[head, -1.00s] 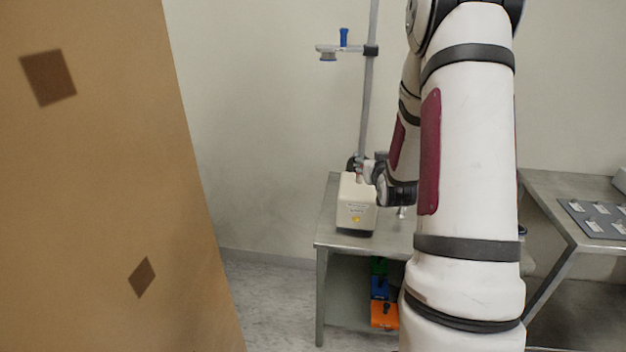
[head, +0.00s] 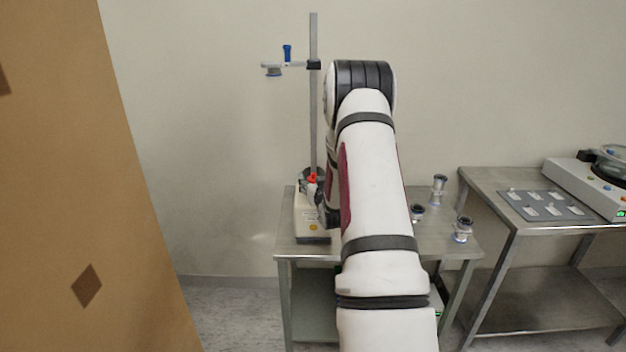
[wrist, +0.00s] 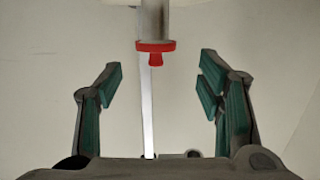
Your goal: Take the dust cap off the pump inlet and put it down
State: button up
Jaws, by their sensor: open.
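The red dust cap (wrist: 155,48) sits on the end of the grey pump inlet (wrist: 154,18) in the wrist view, its small knob facing my gripper. My gripper (wrist: 160,76) is open and empty; its green-padded fingers stand to either side of the cap's line, with the cap just beyond the tips and not touched. In the head view the red cap (head: 312,178) shows above the cream pump (head: 312,228), which stands on the left part of a steel table (head: 440,243). My arm hides part of the pump, and my gripper is mostly hidden there.
A metal stand pole (head: 313,110) rises behind the pump, with a clamp (head: 287,65) holding a blue-handled part. Several metal fittings (head: 438,190) stand on the table's right. A second table (head: 490,183) holds a grey panel. A brown partition (head: 90,180) stands at left.

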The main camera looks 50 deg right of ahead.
aim_at(314, 175)
jog(key=shift+r+x, duration=0.15)
jog(key=shift+x, duration=1.15)
jog(key=shift+r+x, duration=0.15)
jog(key=shift+x, duration=1.15)
jog(key=shift+s+d, duration=0.1)
jog(key=shift+d, duration=0.05)
jog(key=c, duration=1)
jog(key=shift+c, duration=0.4)
jog(key=shift+d, duration=0.1)
